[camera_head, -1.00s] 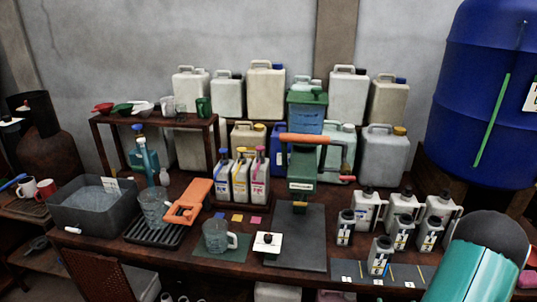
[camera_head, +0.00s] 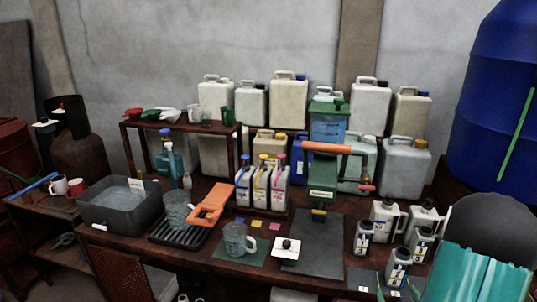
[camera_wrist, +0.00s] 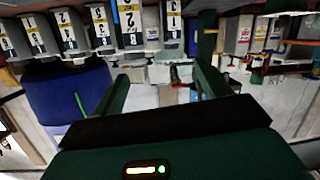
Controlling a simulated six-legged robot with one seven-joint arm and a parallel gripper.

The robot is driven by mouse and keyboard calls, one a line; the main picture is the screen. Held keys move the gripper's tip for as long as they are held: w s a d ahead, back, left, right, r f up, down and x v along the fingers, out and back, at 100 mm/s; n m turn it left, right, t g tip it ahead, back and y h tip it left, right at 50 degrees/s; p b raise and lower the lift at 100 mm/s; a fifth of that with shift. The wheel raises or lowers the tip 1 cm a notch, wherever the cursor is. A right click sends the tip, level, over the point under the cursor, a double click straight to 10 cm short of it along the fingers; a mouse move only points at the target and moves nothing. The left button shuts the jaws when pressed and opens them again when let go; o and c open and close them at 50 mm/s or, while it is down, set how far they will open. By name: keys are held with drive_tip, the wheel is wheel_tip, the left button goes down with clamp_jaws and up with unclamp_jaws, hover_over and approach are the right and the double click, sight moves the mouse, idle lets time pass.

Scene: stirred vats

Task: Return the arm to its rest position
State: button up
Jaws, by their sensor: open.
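My gripper (camera_wrist: 160,82) shows only in the wrist view, with its two dark green fingers spread apart. Nothing is between the fingers. That view appears upside down, with the bench items along its top and grey wall and the blue drum (camera_wrist: 75,95) behind. In the head view, a teal and grey rounded part at the lower right looks like my own arm. It hides the bench's right end. The fingers do not show in the head view.
Large jugs line the back. The blue drum (camera_head: 500,110) stands at the right.

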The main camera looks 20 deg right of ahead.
drive_tip(key=w+a+r+n+g+y, duration=0.1)
drive_tip(key=w+a+r+g, duration=0.1)
drive_tip(key=w+a+r, duration=0.4)
drive_tip(key=w+a+r+n+g+y, duration=0.1)
drive_tip(key=a+r+g, duration=0.1)
drive_tip(key=a+r, duration=0.75)
drive_tip(key=s+a+r+g+y, duration=0.2)
drive_tip(key=s+a, duration=0.4)
drive_tip(key=a, duration=0.3)
drive_tip(key=s+a+r+n+g+y, duration=0.1)
drive_tip(key=s+a+r, duration=0.4)
drive_tip(key=a, duration=0.5)
drive_tip(key=shift+s+r+g+y, duration=0.25)
drive_tip(key=shift+s+g+y, duration=0.15)
drive_tip(key=shift+s+y, duration=0.45)
drive_tip(key=shift+s, duration=0.1)
